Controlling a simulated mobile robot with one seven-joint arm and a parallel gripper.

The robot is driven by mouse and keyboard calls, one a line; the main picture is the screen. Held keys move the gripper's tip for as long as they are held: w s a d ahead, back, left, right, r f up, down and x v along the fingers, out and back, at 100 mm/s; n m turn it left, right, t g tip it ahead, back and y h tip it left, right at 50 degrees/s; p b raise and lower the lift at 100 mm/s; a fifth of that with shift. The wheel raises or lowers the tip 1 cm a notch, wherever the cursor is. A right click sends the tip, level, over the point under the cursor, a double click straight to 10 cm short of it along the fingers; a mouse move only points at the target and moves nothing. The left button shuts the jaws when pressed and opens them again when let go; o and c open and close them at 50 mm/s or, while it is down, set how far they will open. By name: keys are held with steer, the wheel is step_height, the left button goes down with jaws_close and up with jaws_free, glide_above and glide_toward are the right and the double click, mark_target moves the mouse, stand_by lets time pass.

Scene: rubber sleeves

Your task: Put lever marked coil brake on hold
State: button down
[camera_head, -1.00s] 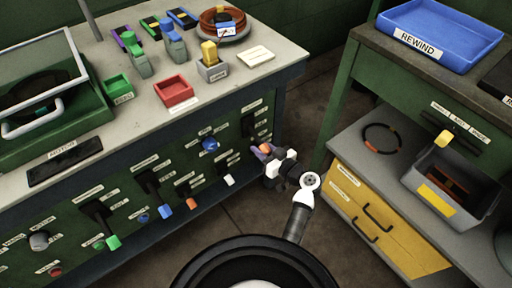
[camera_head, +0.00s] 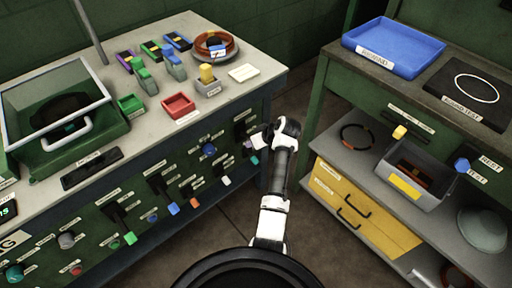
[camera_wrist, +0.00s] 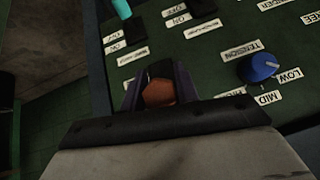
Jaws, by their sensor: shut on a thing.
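My gripper (camera_head: 248,149) is at the right end of the green front panel under the left bench. In the wrist view its purple fingers (camera_wrist: 160,92) are closed around an orange-brown lever knob (camera_wrist: 159,93). A dark part shows just beyond the knob. In the head view my arm and gripper largely hide this knob. I cannot read a coil brake or hold label beside it.
In the wrist view a blue tension dial (camera_wrist: 257,67) sits right of the held knob and a cyan-tipped lever (camera_wrist: 121,8) above left. Other levers line the panel (camera_head: 85,245). A shelf (camera_head: 370,185) stands to the right, with floor between.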

steer(key=shift+w+a+r+g+h+p, duration=0.15)
steer(key=shift+r+g+h+p, duration=0.35)
steer(key=shift+r+g+p, duration=0.2)
steer(key=c, duration=1.1)
jaws_free()
steer(key=shift+o, duration=0.2)
steer(key=b+v, duration=0.2)
steer(key=v, duration=1.1)
steer(key=shift+r, duration=0.35)
